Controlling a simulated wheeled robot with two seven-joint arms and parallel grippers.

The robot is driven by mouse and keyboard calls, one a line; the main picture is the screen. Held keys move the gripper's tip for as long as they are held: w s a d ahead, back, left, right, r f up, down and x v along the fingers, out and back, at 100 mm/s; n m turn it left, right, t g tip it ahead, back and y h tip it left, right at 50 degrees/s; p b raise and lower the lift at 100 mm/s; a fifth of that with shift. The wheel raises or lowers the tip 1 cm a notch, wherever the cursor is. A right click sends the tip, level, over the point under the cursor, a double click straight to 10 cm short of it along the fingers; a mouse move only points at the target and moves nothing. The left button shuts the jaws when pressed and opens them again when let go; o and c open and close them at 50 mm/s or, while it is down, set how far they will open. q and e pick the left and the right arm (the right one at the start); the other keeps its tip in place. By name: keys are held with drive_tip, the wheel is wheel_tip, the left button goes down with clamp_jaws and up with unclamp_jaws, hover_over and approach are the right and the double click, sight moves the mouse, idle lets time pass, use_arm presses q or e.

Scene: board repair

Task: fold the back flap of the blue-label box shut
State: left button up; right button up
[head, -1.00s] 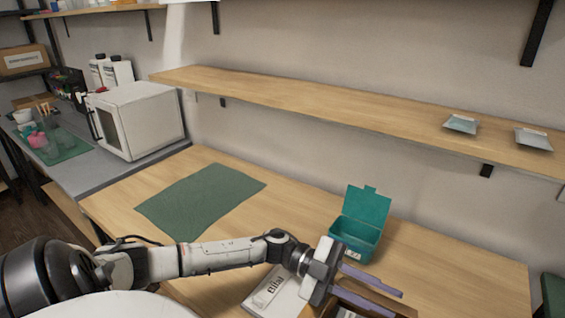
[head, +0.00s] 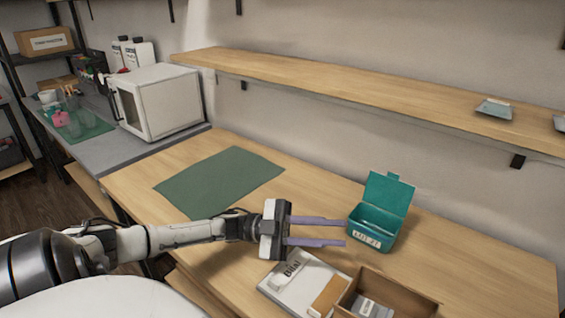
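My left gripper (head: 345,232) is open, its two purple fingers apart with nothing between them. Its tips point right, close to the left side of a teal box (head: 369,239); I cannot tell if they touch it. The teal box stands on the table with its back lid (head: 389,192) raised and a pale label on its front. A brown open box (head: 407,284) is at the bottom edge, partly cut off, with grey and white items inside. I cannot make out a blue label on either box. My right gripper is not in view.
A flat white box (head: 279,291) with dark lettering lies below my gripper, left of the brown box. A green mat (head: 220,182) lies on the table (head: 480,270). A wooden shelf (head: 380,88) runs above at the back. The table's right part is clear.

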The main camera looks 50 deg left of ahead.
use_arm(q)
drive_tip(key=w+a+f+n+t+y+b, duration=0.1)
drive_tip(key=w+a+n+t+y, duration=0.1)
drive_tip(key=a+y, duration=0.3)
drive_tip(key=w+a+f+n+t+y, duration=0.1)
drive_tip(key=w+a+n+t+y, duration=0.2)
drive_tip(key=w+a+n+y, duration=0.2)
drive_tip(key=w+a+f+n+t+y+b, duration=0.1)
drive_tip(key=w+a+n+t+y, duration=0.2)
drive_tip(key=a, duration=0.7)
drive_tip(key=shift+w+a+n+y+b, duration=0.25)
drive_tip(key=shift+w+n+y+b, duration=0.05)
drive_tip(key=shift+y, duration=0.8)
